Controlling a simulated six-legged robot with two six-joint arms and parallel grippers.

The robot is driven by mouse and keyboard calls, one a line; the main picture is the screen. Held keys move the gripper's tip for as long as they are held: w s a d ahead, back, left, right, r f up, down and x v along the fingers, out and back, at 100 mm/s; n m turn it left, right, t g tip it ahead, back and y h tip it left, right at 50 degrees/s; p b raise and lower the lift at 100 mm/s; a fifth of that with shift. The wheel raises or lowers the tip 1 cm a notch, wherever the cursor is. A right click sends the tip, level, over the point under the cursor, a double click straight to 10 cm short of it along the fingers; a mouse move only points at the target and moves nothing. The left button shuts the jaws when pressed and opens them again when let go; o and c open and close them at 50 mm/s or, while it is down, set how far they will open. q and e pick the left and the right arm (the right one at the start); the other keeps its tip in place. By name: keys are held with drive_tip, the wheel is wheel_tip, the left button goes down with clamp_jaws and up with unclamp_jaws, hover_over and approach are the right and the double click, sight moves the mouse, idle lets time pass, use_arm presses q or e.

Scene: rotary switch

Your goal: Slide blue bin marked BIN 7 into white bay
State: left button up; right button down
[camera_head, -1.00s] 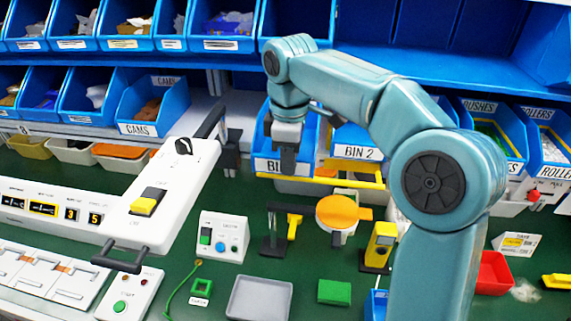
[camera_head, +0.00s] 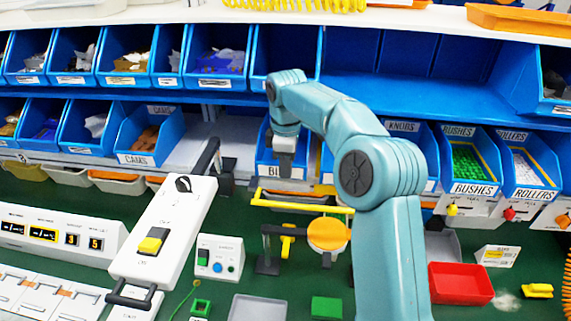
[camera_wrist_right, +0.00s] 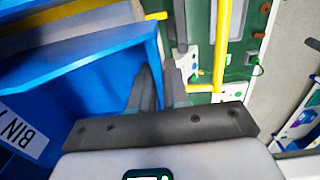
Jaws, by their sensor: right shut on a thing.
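The blue bin marked BIN 7 (camera_head: 266,157) is in the lower row of the rack in the head view, partly hidden by my right gripper (camera_head: 286,156). The bay around the bin is mostly hidden, so I cannot tell how deep the bin sits. My left gripper is not in view.
A pale open shelf space (camera_head: 205,140) lies between the CAMS bin (camera_head: 140,140) and BIN 7. Yellow rails (camera_head: 300,203) run in front of the rack. A white switch panel (camera_head: 165,225) stands at left. A red tray (camera_head: 460,284) lies on the green bench.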

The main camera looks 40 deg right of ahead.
drive_tip(key=shift+w, duration=0.1)
drive_tip(key=c, duration=1)
unclamp_jaws()
drive_tip(key=shift+c, duration=0.2)
wheel_tip(320, 180, up, 8)
drive_tip(key=shift+f, duration=0.2)
drive_tip(key=shift+s+a, duration=0.15)
drive_tip(key=shift+s, duration=0.05)
